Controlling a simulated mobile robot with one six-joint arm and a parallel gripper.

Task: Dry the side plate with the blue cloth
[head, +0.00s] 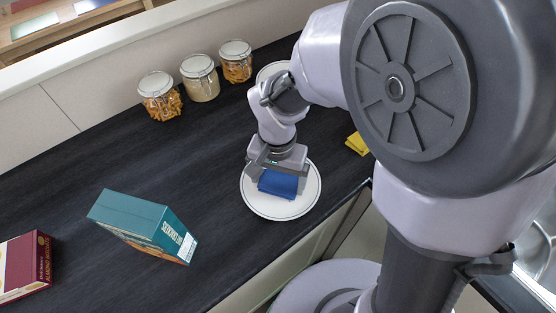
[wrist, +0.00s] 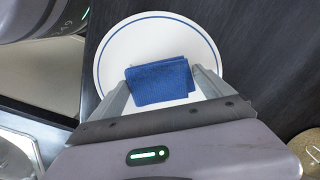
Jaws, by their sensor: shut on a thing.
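The side plate (head: 281,212) is white with a thin dark ring near its rim and lies flat on the dark worktop. It also shows in the wrist view (wrist: 158,36). The blue cloth (head: 279,184) is a folded pad over the plate; in the wrist view the cloth (wrist: 160,82) lies between my fingers. My gripper (head: 278,177) is shut on the cloth and points down over the plate. The cloth looks to be on or just above the plate's surface; I cannot tell whether it touches. Part of the plate is hidden by my gripper and the cloth.
Three glass jars (head: 200,78) stand along the back wall. A teal box (head: 143,226) and a dark red box (head: 25,266) stand to the left. A yellow cloth (head: 357,143) lies to the right.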

